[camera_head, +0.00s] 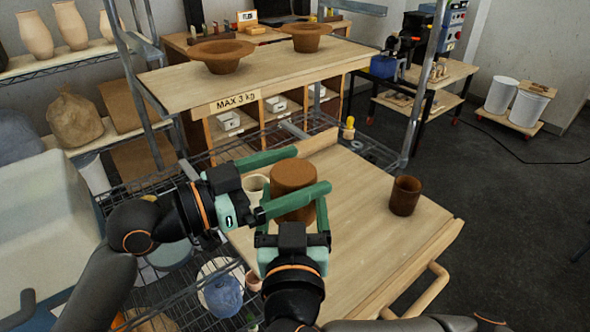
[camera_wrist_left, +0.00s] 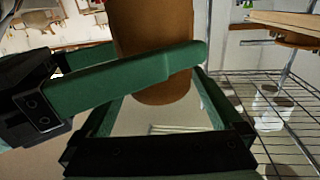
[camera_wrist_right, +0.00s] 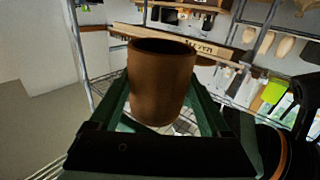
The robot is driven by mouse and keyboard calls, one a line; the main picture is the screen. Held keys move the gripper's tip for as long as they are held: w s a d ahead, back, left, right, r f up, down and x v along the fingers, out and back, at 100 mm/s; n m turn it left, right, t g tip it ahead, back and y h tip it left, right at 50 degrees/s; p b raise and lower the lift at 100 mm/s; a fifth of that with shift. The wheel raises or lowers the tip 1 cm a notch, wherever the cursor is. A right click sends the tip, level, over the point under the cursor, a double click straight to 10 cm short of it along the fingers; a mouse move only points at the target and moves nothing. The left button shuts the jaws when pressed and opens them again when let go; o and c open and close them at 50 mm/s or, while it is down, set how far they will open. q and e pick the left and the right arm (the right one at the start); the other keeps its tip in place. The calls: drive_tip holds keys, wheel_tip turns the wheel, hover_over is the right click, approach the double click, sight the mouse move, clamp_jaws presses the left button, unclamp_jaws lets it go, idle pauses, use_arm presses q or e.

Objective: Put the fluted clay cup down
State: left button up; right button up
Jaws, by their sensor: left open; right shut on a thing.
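A brown clay cup (camera_head: 293,177) is held above the pale wooden board (camera_head: 365,245); fluting is not clear at this size. My right gripper (camera_head: 293,212) is shut on it from the near side, with a finger on each side in the right wrist view, where the cup (camera_wrist_right: 161,85) is close up. My left gripper (camera_head: 312,170) is open, coming from the left, its fingers spread either side of the cup. In the left wrist view a green finger crosses in front of the cup (camera_wrist_left: 155,30). Whether the left fingers touch it, I cannot tell.
A darker brown cup (camera_head: 404,196) stands on the board's right part. A cream cup (camera_head: 256,187) is behind my left gripper. A raised shelf marked MAX 3 kg (camera_head: 237,101) holds two wide brown bowls (camera_head: 222,56). The board's front right is clear.

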use_arm(q)
drive_tip(key=shift+d, duration=0.1)
drive_tip(key=shift+c, duration=0.4)
drive_tip(key=c, duration=1.3)
drive_tip(key=shift+c, duration=0.5)
use_arm(e)
drive_tip(key=o, duration=1.5)
